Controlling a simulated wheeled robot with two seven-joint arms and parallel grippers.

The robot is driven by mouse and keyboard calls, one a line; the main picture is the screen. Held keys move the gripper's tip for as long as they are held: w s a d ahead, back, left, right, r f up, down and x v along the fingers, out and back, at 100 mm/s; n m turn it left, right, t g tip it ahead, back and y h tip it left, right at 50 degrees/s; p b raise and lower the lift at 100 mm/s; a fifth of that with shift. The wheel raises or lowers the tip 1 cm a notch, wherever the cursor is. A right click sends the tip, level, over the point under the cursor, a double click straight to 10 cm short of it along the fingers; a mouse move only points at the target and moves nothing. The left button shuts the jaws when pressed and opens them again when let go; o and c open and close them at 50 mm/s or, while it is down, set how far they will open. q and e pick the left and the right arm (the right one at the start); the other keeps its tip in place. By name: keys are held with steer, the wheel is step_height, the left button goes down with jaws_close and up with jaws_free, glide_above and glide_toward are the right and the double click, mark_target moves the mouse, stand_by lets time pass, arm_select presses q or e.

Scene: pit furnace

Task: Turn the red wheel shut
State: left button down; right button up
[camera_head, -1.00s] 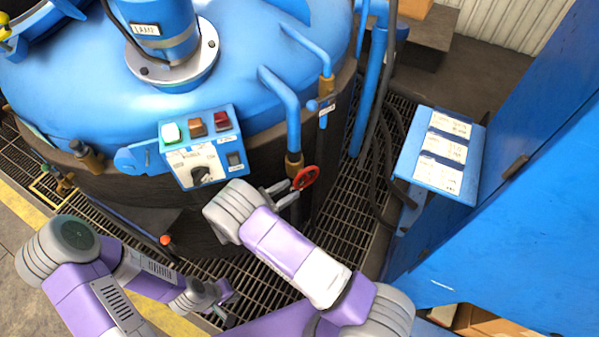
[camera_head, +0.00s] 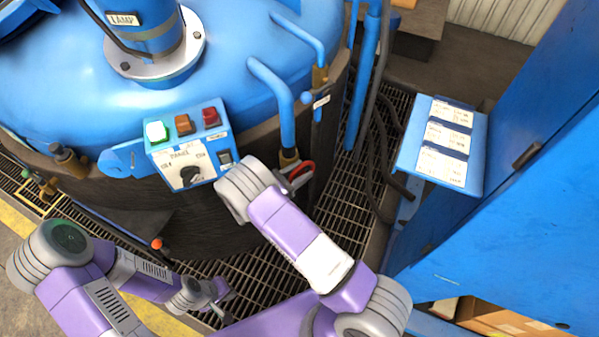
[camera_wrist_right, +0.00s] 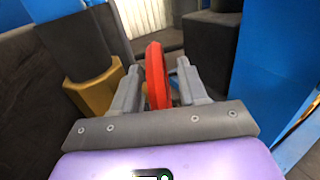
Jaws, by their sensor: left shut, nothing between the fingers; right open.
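The red wheel (camera_head: 307,169) sits at the foot of a blue pipe with a brass fitting, on the side of the furnace. My right gripper (camera_head: 288,176) is at the wheel, and my wrist hides part of it. In the right wrist view the red wheel (camera_wrist_right: 156,76) stands nearly edge-on between the two fingers of my open right gripper (camera_wrist_right: 159,82). Gaps show on both sides, so the fingers look apart from the rim. My left gripper (camera_head: 221,297) is shut and empty, low over the floor grating, away from the wheel.
A control box (camera_head: 187,145) with lit buttons and a knob is on the furnace, just left of my right wrist. A blue panel with labels (camera_head: 440,145) stands to the right, before a large blue cabinet (camera_head: 520,200). Dark hoses (camera_head: 372,150) run between the furnace and panel.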

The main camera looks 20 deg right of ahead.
jaws_close()
steer(key=shift+r+y+p, duration=0.2)
steer(key=shift+y+p, duration=0.4)
steer(key=shift+p, duration=0.35)
steer(key=shift+d+r+g+y+p, duration=0.2)
steer(key=shift+g+y+p, duration=0.1)
steer(key=shift+y+p, duration=0.85)
steer(key=shift+w+d+f+g+y+p, duration=0.15)
steer(key=shift+g+y+p, duration=0.15)
steer(key=shift+y+p, duration=0.7)
steer(key=shift+d+f+y+p, duration=0.1)
steer(key=shift+y+p, duration=0.45)
steer(key=shift+y, duration=0.3)
